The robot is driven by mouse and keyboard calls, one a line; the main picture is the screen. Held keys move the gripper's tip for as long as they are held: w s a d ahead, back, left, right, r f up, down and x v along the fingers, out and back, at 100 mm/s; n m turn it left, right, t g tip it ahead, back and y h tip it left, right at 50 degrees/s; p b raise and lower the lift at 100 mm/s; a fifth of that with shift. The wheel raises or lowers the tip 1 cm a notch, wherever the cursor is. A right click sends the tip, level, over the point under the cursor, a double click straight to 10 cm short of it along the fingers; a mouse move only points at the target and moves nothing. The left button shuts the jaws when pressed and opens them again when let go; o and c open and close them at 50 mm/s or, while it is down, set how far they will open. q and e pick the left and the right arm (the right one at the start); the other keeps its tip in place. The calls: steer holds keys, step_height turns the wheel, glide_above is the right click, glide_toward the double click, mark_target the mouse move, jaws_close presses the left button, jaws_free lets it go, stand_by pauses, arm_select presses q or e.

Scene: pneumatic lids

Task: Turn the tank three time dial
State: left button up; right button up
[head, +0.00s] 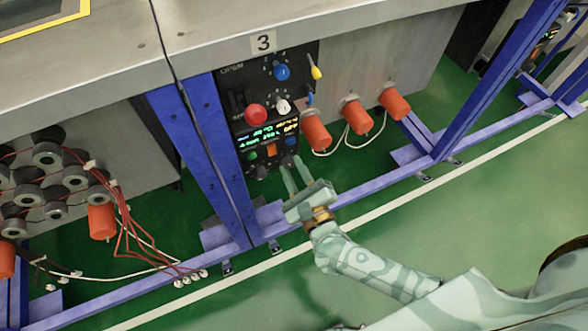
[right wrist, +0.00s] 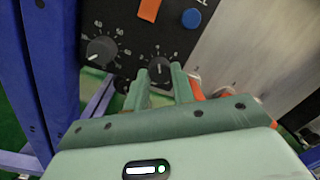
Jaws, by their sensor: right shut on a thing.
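The black control panel (head: 240,105) of tank three stands under a plate marked 3 (head: 263,42). Two small black dials sit at its bottom edge. In the right wrist view, the left dial (right wrist: 100,50) is clear of my fingers, and the right dial (right wrist: 160,66) is between my fingertips. Its lettering is too small to read, so I cannot confirm from a label that it is the time dial. My right gripper (head: 289,162) reaches up to the panel's lower right corner. It also shows in the right wrist view (right wrist: 160,76), shut on the right dial. My left gripper is not in view.
Above the dials are an orange button (right wrist: 150,10) and a blue button (right wrist: 191,18). A red knob (head: 256,115) and a blue knob (head: 282,72) are higher up. Blue frame posts (head: 222,150) stand left of the panel. Orange cylinders (head: 316,132) hang to its right.

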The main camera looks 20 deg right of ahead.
steer(key=shift+f, duration=0.1)
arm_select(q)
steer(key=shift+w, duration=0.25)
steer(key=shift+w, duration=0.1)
arm_select(e)
steer(key=o, duration=1)
steer(key=shift+s, duration=0.15)
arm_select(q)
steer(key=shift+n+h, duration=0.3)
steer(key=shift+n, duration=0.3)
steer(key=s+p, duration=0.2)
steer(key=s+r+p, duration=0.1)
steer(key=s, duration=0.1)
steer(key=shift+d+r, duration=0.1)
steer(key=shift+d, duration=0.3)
arm_select(e)
steer(key=s, duration=1.6)
steer(key=shift+f, duration=0.45)
steer(key=shift+d, duration=0.1)
